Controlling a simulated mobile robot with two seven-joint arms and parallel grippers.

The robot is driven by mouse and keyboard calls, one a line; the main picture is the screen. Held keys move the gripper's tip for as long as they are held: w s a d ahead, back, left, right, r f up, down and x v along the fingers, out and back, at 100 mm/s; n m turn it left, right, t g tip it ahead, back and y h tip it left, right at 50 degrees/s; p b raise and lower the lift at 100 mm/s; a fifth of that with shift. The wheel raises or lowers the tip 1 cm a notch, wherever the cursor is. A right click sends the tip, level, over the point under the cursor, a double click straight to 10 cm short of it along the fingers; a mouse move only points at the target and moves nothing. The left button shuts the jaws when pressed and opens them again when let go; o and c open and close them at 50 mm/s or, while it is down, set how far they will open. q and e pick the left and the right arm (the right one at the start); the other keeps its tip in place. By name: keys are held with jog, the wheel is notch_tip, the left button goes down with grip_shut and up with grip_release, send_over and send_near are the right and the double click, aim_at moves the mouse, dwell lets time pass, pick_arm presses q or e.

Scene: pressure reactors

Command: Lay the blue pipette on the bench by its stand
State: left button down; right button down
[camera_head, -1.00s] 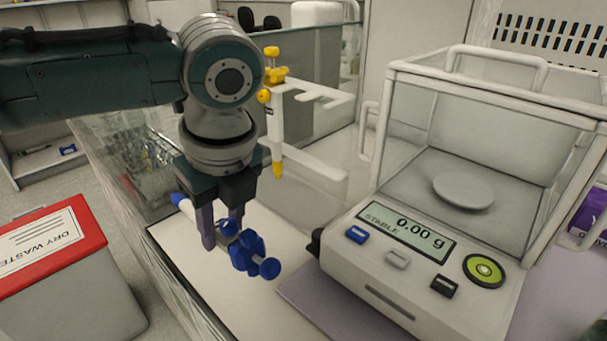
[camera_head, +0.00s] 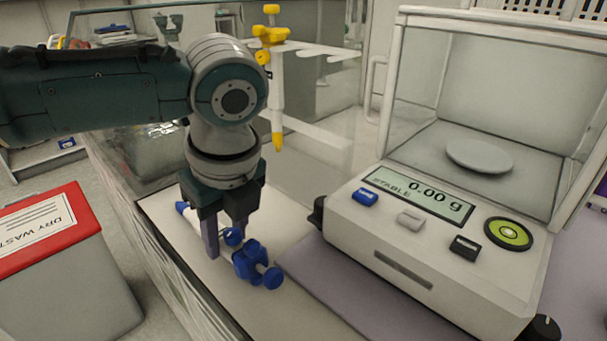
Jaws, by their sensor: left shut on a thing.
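The blue pipette (camera_head: 251,262) has a white body with blue ends and lies roughly level, low over the white bench top (camera_head: 290,222). My left gripper (camera_head: 226,244) points down and is shut on the pipette's body. Its blue knob end sticks out to the front right and its blue tip to the back left. I cannot tell whether the pipette touches the bench. The white stand (camera_head: 315,140) is behind the gripper, with a yellow pipette (camera_head: 274,85) hanging upright on it. My right gripper is not in view.
A balance (camera_head: 430,225) with a glass draft shield reading 0.00 g stands to the right on a purple-grey mat (camera_head: 325,280). A red-lidded dry waste bin (camera_head: 60,265) is on the floor at left. Bare bench lies between gripper and balance.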

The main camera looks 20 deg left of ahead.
pick_arm(q)
jog(key=shift+c, duration=2.2)
grip_release()
